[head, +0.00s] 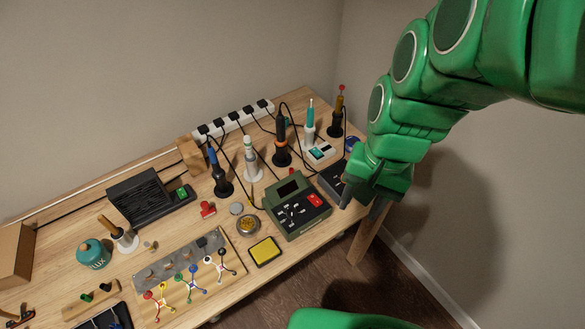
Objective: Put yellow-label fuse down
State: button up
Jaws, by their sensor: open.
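My gripper (361,206) is open at the right end of the workbench (222,292), near its front right edge.
A green tester (276,206) with a dark screen stands left of the gripper. Several soldering irons in stands, one a blue iron (215,160), line the back by a white power strip (233,122). A yellow sponge (265,251) lies near the front edge.

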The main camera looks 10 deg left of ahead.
jog(key=w+a+f+m+y, duration=0.1)
jog(key=w+a+f, duration=0.1)
jog(key=a, duration=0.5)
jog(key=w+a+f+m+y, duration=0.1)
jog(key=w+a+f+m, duration=0.15)
jog(key=a, duration=0.45)
jog(key=m+y, duration=0.1)
jog(key=m, duration=0.8)
send_over(149, 244)
jog(key=d, duration=0.1)
jog(key=f, duration=1.7)
jog(key=shift+w+d+f, duration=0.1)
jog(key=shift+w+d, duration=0.05)
jog(key=shift+w, duration=0.25)
jog(key=shift+x, duration=0.95)
jog(key=shift+s+f, duration=0.15)
jog(key=shift+f, duration=0.7)
jog(key=shift+s+f, duration=0.15)
jog(key=shift+f, duration=0.7)
jog(key=shift+a+x, duration=0.2)
jog(key=shift+x, duration=0.85)
jog(key=shift+r, duration=0.1)
